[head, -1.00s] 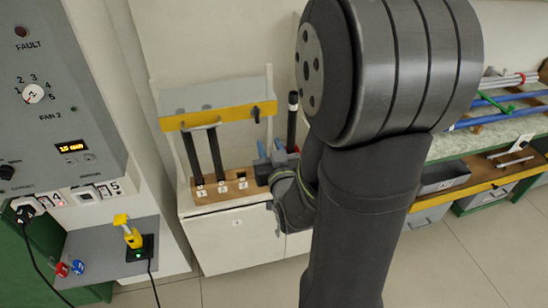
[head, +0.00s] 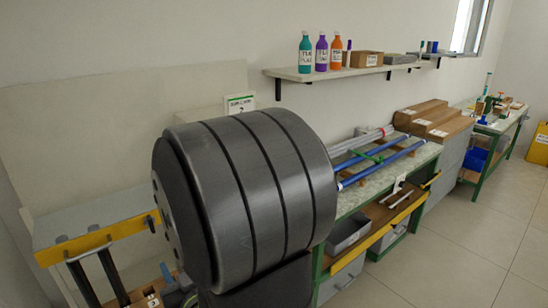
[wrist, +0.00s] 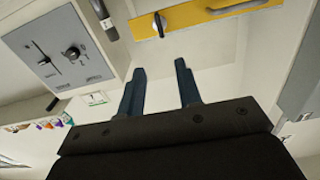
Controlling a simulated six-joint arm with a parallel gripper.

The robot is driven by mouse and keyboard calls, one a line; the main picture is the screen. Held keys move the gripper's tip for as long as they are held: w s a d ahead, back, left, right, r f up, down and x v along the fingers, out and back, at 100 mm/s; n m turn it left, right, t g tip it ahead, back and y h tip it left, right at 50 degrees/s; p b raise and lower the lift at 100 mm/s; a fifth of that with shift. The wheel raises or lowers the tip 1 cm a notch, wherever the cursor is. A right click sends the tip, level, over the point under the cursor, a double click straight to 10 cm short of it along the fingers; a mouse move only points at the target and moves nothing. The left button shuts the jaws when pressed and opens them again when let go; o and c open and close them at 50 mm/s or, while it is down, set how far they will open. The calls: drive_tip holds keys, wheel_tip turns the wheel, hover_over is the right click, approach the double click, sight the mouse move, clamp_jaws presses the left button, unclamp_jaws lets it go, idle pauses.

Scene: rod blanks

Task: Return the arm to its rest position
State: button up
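My gripper (wrist: 160,68) shows in the wrist view with its two dark blue fingers apart and nothing between them. Beyond the fingertips is a pale surface. In the head view my large dark arm joint fills the middle and hides most of the gripper; only a small blue and grey part shows at the bottom. The rod rack's yellow bar (head: 95,240) is at the lower left of the head view, with dark rods (head: 110,275) below it. A yellow bar with a black knob (wrist: 159,24) also crosses the top of the wrist view.
A grey panel with knobs (wrist: 60,50) stands left in the wrist view. In the head view, a bench (head: 400,165) carries blue and grey rods (head: 380,163). A wall shelf (head: 345,73) holds bottles (head: 321,52).

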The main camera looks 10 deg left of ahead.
sight(152, 225)
drive_tip(key=x, duration=1.6)
drive_tip(key=shift+w+a, duration=0.4)
drive_tip(key=shift+a, duration=0.05)
